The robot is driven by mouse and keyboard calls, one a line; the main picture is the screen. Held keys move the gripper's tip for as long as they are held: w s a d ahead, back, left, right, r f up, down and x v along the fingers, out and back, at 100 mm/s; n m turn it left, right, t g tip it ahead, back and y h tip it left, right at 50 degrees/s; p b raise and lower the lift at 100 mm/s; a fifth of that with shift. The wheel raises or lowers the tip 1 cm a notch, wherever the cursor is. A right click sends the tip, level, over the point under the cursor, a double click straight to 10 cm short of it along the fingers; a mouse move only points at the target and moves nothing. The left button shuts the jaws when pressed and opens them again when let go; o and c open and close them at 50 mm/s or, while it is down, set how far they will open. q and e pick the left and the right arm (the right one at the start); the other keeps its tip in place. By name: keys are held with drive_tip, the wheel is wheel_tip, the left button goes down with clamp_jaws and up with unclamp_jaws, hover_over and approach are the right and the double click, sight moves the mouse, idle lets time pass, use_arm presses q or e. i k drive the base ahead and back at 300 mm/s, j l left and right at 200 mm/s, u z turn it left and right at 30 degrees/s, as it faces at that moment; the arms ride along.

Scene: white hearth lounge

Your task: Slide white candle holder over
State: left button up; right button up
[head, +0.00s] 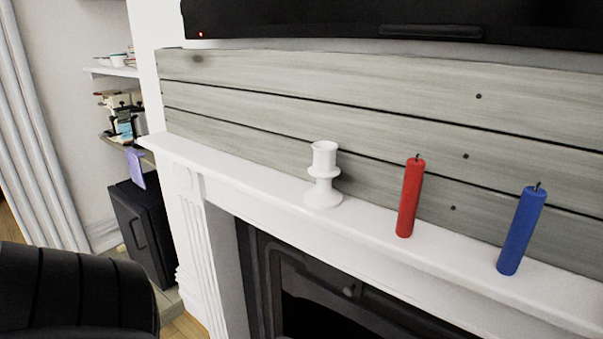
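The white candle holder (323,178) stands upright and empty on the white mantel shelf (259,184), near the middle of the head view. To its right on the same shelf, a red candle (410,197) stands upright, apart from the holder. Further right stands a blue candle (521,230), slightly tilted in the picture. Neither of my grippers shows in the head view.
Grey wooden planks (330,95) back the shelf, with a black screen (400,20) above. A fireplace opening lies below. The shelf left of the holder is clear. A black chair (75,295) stands at lower left, and a dark cabinet (140,230) stands behind it.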

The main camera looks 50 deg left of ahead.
sight(322, 197)
drive_tip(key=j+u, duration=0.1)
drive_tip(key=u, duration=0.4)
drive_tip(key=i+u, duration=0.1)
drive_tip(key=u, duration=0.35)
drive_tip(key=j+u, duration=0.1)
drive_tip(key=u, duration=0.4)
drive_tip(key=k+j+z, duration=0.1)
drive_tip(key=j, duration=0.25)
drive_tip(key=k+j+z, duration=0.15)
drive_tip(key=j, duration=0.25)
drive_tip(key=k+j+z, duration=0.1)
drive_tip(key=j, duration=0.25)
drive_tip(key=k+j+z, duration=0.15)
drive_tip(key=j, duration=0.15)
